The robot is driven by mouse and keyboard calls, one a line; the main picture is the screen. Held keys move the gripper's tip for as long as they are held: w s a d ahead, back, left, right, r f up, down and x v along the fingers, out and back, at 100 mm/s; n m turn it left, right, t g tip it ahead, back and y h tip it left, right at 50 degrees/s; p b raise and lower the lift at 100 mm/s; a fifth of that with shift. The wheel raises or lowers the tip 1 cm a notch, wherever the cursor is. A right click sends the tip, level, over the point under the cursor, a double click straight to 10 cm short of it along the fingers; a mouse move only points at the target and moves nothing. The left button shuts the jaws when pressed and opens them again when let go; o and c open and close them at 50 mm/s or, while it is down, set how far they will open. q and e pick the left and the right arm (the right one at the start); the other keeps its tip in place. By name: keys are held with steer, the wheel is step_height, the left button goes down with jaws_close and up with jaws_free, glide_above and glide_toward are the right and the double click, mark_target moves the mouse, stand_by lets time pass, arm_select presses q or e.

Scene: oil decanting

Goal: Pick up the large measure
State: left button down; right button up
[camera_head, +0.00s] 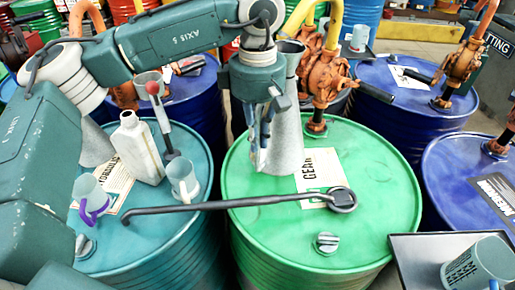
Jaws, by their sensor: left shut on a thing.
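The large measure (287,142) is a tall grey metal cone with a flared top, at the green drum (385,195) in the middle of the head view. My left gripper (262,140) comes down from above at its left side and is shut on it. The gripper hides part of the measure's left side and neck. I cannot tell whether its base touches the drum top or is just above it. My right gripper is not in view.
A long dark bar (240,203) lies across the teal and green drums. Orange pumps (322,80) stand behind. A tray (410,270) with a jug (478,262) is at front right.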

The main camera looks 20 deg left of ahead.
arm_select(q)
steer(key=shift+r+b, duration=0.55)
steer(key=shift+r, duration=3.85)
